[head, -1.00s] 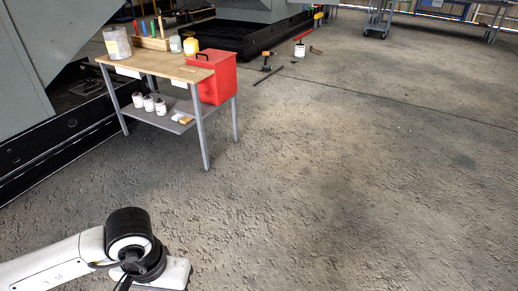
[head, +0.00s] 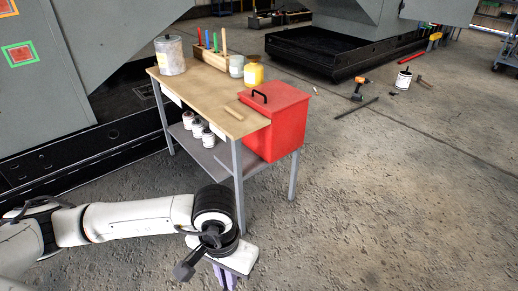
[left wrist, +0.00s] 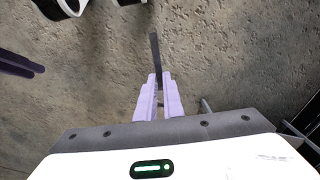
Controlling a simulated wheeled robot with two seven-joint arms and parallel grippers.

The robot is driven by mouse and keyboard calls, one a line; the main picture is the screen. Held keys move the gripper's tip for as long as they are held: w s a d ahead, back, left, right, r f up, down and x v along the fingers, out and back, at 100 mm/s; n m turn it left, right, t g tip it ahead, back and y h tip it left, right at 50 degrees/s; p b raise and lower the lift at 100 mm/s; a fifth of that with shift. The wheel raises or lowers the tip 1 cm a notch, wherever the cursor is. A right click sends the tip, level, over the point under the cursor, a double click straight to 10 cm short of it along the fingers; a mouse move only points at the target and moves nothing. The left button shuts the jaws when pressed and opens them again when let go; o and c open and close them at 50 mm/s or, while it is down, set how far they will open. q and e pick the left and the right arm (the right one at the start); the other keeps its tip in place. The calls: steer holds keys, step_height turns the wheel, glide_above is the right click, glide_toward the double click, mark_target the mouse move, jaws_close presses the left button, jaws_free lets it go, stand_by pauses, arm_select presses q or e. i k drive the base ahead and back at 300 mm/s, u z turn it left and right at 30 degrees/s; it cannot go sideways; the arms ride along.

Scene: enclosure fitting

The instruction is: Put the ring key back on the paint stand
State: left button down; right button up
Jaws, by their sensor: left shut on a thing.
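My left gripper (head: 224,280) hangs low in front of the bench in the head view, its purple fingers cut by the bottom edge. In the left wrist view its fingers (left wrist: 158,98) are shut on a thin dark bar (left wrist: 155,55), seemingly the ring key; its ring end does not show. The likely paint stand is the wood-topped bench (head: 205,84) with paint tins, beyond and above the gripper. Dark purple bars (left wrist: 20,64) at the left edge of the wrist view may be my right gripper's fingers; their state is unclear.
A red box (head: 278,120) is at the bench's right end. Small tins (head: 197,128) are on the lower shelf. A drill (head: 358,87) lies farther back.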

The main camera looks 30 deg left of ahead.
mark_target(250, 114)
steer(key=z, duration=0.05)
steer(key=i, duration=1.9)
steer(key=u, duration=1.2)
